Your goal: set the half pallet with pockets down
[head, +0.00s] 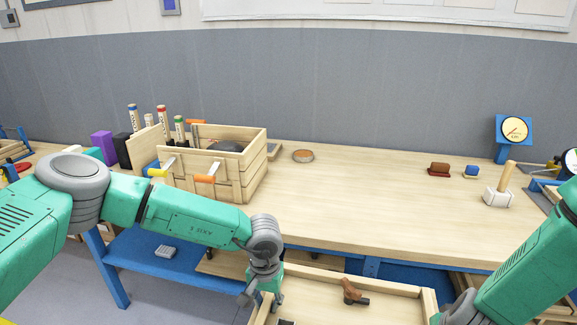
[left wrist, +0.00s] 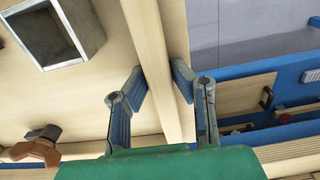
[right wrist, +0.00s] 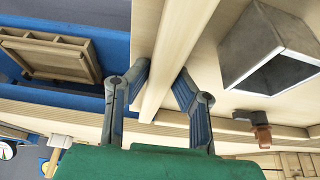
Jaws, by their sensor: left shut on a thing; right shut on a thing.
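The half pallet with pockets looks like a shallow light-wood tray (head: 400,288) at the bottom of the head view, in front of the workbench. My left gripper (head: 264,291) is shut on its left side wall; the left wrist view shows the fingers (left wrist: 160,88) on both faces of the wall (left wrist: 156,30). My right gripper (right wrist: 165,82) is shut on the opposite wall (right wrist: 192,35). In the head view its fingers are cut off. In the pallet lie a brown and dark part (head: 352,292) and a grey square metal piece (left wrist: 82,22). The pallet's near side and underside are out of view.
The workbench (head: 350,205) has a wide clear middle. A wooden crate of tools (head: 228,190) stands at its left, a mallet (head: 498,198) and blue-framed gauge (head: 515,130) at its right. A blue lower shelf (head: 150,250) holds a small grey block (head: 165,251).

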